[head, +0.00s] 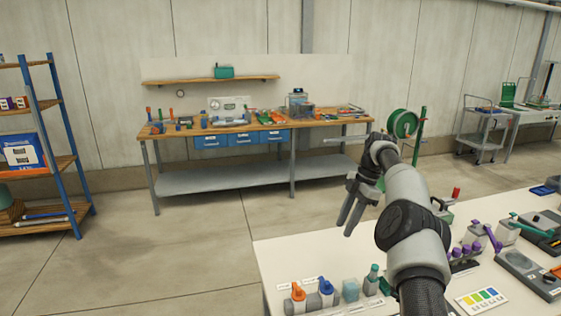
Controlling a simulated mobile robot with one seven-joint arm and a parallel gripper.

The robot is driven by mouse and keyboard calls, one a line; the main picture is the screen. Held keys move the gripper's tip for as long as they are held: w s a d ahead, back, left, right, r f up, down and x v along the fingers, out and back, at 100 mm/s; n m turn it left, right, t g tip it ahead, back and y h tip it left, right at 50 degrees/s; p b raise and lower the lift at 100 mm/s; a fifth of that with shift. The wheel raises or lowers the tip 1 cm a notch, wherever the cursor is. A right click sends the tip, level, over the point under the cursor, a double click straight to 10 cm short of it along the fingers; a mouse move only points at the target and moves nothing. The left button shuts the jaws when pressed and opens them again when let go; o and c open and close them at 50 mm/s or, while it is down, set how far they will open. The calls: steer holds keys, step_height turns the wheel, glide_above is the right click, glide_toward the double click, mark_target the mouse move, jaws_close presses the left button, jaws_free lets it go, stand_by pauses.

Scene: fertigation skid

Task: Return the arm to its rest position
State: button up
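My gripper (354,210) hangs from my raised arm (405,215), which reaches up from the lower right of the head view. Its dark fingers point down and a little left, above the back edge of the white table. A narrow gap shows between the fingers, so they look apart. I see nothing held between them. The gripper is clear of the objects on the table.
The white table (290,258) carries orange-handled (298,292) and blue-handled valves (326,288), a teal-topped bottle (372,280), purple-topped parts (465,252) and a colour card (482,299). A workbench (260,140) stands behind, shelving (45,150) at left. Floor between is clear.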

steer(key=s+a+r+m+t+h, duration=0.15)
steer(key=s+a+r, duration=0.3)
steer(key=r, duration=0.45)
steer(key=s+a+r+m+h, duration=0.25)
steer(key=a+r, duration=0.35)
steer(key=r, duration=0.3)
steer(key=s+a+r+m+t, duration=0.1)
steer(key=s+r+m, duration=0.2)
steer(key=s, duration=0.4)
steer(key=s+a+r+m+t, duration=0.1)
steer(key=s+r+m, duration=0.1)
steer(key=s+m, duration=0.35)
steer(key=s+f+m+t, duration=0.1)
steer(key=s+f+m, duration=0.2)
steer(key=s, duration=0.7)
steer(key=s+d+f+m+t, duration=0.1)
steer(key=s+f+m+t, duration=0.1)
steer(key=s, duration=0.9)
steer(key=shift+s+d+f+m, duration=0.3)
steer(key=shift+f+m, duration=0.5)
steer(key=shift+m, duration=0.35)
